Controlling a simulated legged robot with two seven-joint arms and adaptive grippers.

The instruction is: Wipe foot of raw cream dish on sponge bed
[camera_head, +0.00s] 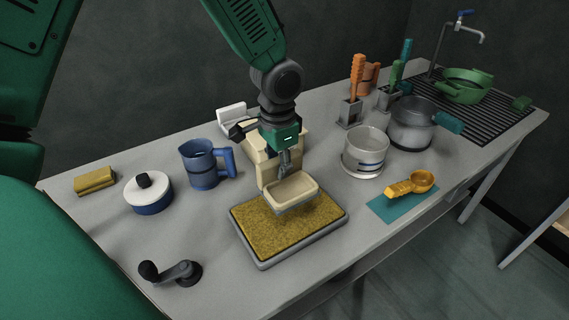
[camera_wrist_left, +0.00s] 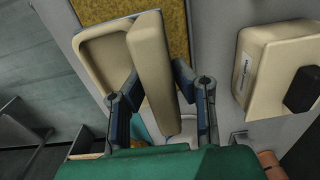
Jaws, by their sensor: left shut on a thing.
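The raw cream dish (camera_head: 291,191) is a small rectangular dish with rounded corners, over the right rear part of the sponge bed (camera_head: 262,234). The bed is a yellow-brown speckled sponge in a grey tray. A shadow lies beneath the dish; I cannot tell whether its foot touches the sponge. My left gripper (camera_head: 286,165) comes down from above and is shut on the dish's rear wall. In the left wrist view, its two fingers (camera_wrist_left: 158,92) straddle the cream dish (camera_wrist_left: 110,55), and the sponge bed (camera_wrist_left: 175,32) shows beyond. The dish's foot is hidden in the head view. My right gripper is not in view.
A cream box (camera_head: 264,168) stands close behind the dish. A grey-white pot (camera_head: 366,150) and yellow scoop (camera_head: 412,185) on a teal mat are right.

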